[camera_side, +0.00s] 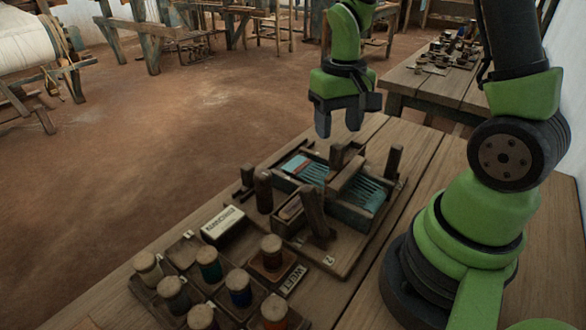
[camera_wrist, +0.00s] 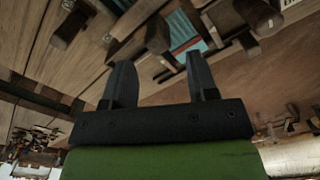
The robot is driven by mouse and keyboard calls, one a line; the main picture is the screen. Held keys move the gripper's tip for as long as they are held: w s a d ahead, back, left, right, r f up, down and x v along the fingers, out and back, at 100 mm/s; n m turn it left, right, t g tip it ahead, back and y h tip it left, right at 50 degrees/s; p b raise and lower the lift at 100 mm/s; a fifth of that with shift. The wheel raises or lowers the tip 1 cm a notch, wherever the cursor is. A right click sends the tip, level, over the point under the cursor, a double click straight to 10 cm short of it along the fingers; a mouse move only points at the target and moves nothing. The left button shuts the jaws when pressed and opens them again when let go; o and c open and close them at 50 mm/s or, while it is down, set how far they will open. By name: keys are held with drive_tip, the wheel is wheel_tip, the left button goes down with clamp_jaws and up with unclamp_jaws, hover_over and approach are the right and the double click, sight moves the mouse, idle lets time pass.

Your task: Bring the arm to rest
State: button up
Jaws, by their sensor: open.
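My gripper (camera_side: 339,119) hangs above the far part of the wooden table (camera_side: 425,150), fingers pointing down. The two dark fingers are apart, with nothing between them. In the wrist view my gripper (camera_wrist: 160,82) also shows open and empty. Below and in front of it stands a wooden loom fixture (camera_side: 345,262) with teal threads (camera_side: 303,168) in its frame. The gripper is clear of the fixture and touches nothing visible.
Several thread spools (camera_side: 208,264) stand in a tray at the near left, by a white labelled block (camera_side: 222,225) and a WEFT label (camera_side: 293,280). Upright pegs (camera_side: 393,162) rise around the fixture. Another cluttered table (camera_side: 450,85) stands behind. Open floor lies left.

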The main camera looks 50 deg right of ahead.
drive_tip(key=shift+r, duration=0.3)
drive_tip(key=s+a+r+n+t+y, duration=0.1)
drive_tip(key=s+a+r+t, duration=0.2)
drive_tip(key=s+a+r, duration=0.2)
drive_tip(key=s+a+r+n+t+y, duration=0.1)
drive_tip(key=s+a+r+t, duration=0.3)
drive_tip(key=r, duration=0.5)
drive_tip(key=shift+s+a+r, duration=0.3)
drive_tip(key=shift+s+a, duration=0.25)
drive_tip(key=shift+a, duration=0.35)
